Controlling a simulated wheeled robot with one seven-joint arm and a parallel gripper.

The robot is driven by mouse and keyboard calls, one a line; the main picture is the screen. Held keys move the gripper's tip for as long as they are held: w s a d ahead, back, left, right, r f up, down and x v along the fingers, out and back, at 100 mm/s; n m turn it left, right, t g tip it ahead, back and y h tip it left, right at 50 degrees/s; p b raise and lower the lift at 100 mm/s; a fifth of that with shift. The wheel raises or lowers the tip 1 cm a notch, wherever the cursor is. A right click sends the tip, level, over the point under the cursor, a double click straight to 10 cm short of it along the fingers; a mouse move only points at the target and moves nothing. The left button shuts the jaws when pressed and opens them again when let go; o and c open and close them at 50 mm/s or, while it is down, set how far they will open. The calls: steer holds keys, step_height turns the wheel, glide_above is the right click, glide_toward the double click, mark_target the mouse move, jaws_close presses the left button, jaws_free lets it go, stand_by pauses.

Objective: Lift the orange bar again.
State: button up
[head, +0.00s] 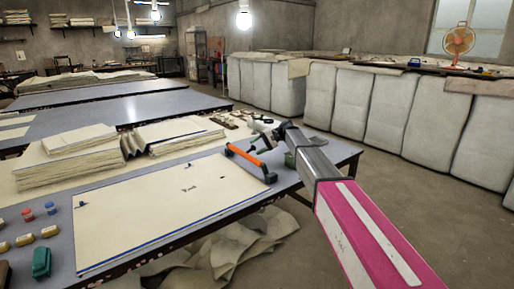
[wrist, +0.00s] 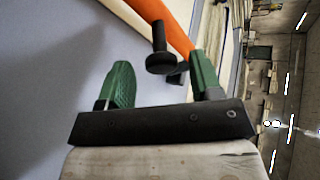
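My gripper (head: 272,146) is just to the right of the bar in the head view. In the wrist view its two green fingers are apart, and my gripper (wrist: 160,72) is open. The orange bar (wrist: 172,22) runs past the fingertips at the top of the wrist view. A black knob-like part is in front of the gap between the fingers. I see no contact with the bar.
Folded cream cloth stacks (head: 70,160) lie behind the flat cloth. Red and blue spools (head: 38,211) and a green object (head: 41,262) are at the table's left. Loose cloth (head: 235,245) lies on the floor. White covered bales (head: 350,100) stand at the right.

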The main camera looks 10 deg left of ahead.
steer(key=v, duration=1.1)
stand_by(0.3)
